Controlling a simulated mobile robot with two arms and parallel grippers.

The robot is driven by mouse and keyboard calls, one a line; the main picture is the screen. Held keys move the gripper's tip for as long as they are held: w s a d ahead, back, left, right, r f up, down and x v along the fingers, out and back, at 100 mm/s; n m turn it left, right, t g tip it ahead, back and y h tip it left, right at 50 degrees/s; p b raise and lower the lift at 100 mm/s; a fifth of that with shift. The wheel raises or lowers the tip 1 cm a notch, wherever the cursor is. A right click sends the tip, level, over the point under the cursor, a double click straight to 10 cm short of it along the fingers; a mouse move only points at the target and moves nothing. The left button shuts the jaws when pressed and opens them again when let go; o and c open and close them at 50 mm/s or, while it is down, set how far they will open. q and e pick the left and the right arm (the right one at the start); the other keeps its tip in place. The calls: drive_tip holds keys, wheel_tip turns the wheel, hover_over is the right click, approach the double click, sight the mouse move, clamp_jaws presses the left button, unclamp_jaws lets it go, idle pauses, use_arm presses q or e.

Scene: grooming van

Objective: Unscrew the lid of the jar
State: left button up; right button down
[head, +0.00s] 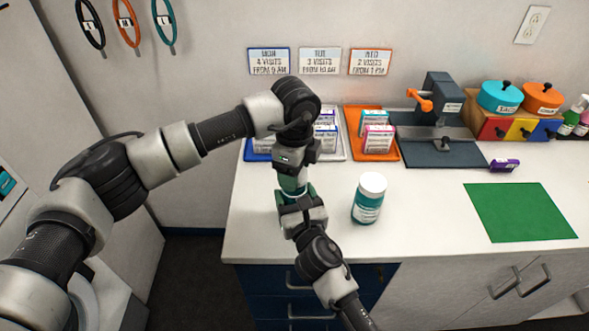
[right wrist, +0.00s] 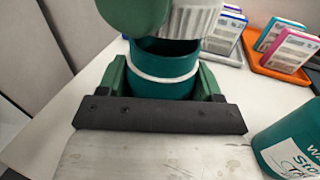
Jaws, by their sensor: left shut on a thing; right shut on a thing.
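The held jar (head: 292,186) is teal, small and mostly hidden in the head view. The right wrist view shows its teal body (right wrist: 163,92) with a pale band, clamped between the green fingers of my right gripper (right wrist: 165,88). Above it is a white ridged lid (right wrist: 205,18), beside a green finger of my left gripper (head: 290,172), which is shut on the lid from above. My right gripper (head: 297,202) comes from below, shut on the body.
A second teal jar with a white lid (head: 368,203) stands just right of my grippers, close by. A green mat (head: 520,212) lies empty at right.

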use_arm(q)
drive_tip(key=shift+r, duration=1.95)
use_arm(e)
drive_tip(key=shift+c, duration=0.5)
unclamp_jaws()
